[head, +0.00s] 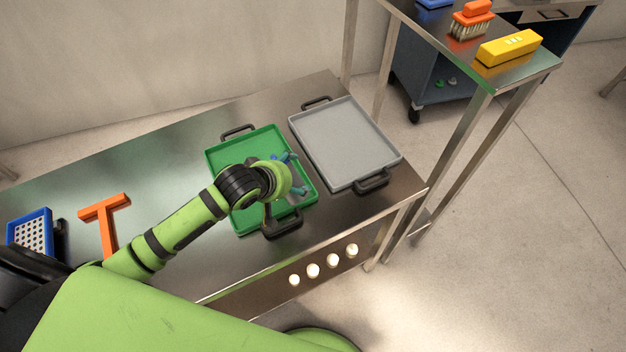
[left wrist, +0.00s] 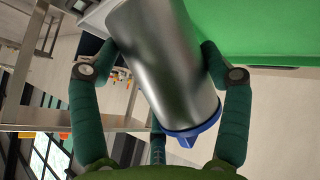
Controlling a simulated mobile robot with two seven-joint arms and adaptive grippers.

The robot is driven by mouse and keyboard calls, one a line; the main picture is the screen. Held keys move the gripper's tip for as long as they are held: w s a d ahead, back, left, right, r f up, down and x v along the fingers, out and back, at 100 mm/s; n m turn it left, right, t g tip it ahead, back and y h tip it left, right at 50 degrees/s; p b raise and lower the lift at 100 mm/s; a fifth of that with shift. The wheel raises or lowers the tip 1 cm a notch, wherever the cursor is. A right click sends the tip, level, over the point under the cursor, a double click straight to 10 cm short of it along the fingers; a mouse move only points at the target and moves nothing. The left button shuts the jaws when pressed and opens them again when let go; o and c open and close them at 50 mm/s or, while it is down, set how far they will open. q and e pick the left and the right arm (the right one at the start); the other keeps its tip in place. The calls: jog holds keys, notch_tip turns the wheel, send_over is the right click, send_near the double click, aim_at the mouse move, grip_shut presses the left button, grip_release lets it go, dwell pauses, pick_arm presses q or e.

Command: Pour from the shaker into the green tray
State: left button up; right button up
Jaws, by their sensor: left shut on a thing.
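The green tray (head: 223,157) lies on the metal table, with black handles at its far and near ends. My left gripper (head: 294,173) is over the right part of this tray in the head view. In the left wrist view its two teal fingers close from both sides on the shaker (left wrist: 160,62), a silver metal cylinder with a blue end piece (left wrist: 190,134). The shaker lies slanted across that view, and green tray surface (left wrist: 265,30) shows behind it at upper right. In the head view the wrist hides most of the shaker. My right gripper is not in view.
A grey tray (head: 345,143) lies right of the green one. An orange T-shaped tool (head: 106,218) and a blue perforated tray (head: 30,232) lie at the left. A higher shelf at upper right holds a yellow block (head: 508,48) and an orange brush (head: 470,22).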

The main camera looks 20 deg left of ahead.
pick_arm(q)
jog(key=shift+w, duration=0.2)
jog(key=shift+f, duration=0.1)
jog(key=shift+s+a+f, duration=0.3)
jog(key=shift+f, duration=1.55)
jog(key=shift+w+r+n+h, duration=0.25)
jog(key=shift+r+n+h, duration=0.05)
jog(key=shift+r, duration=0.05)
jog(key=shift+a+r+n+g+h, duration=0.2)
jog(key=shift+r+n+g+h, duration=0.3)
jog(key=shift+g+h, duration=0.3)
jog(key=shift+d+f, duration=0.1)
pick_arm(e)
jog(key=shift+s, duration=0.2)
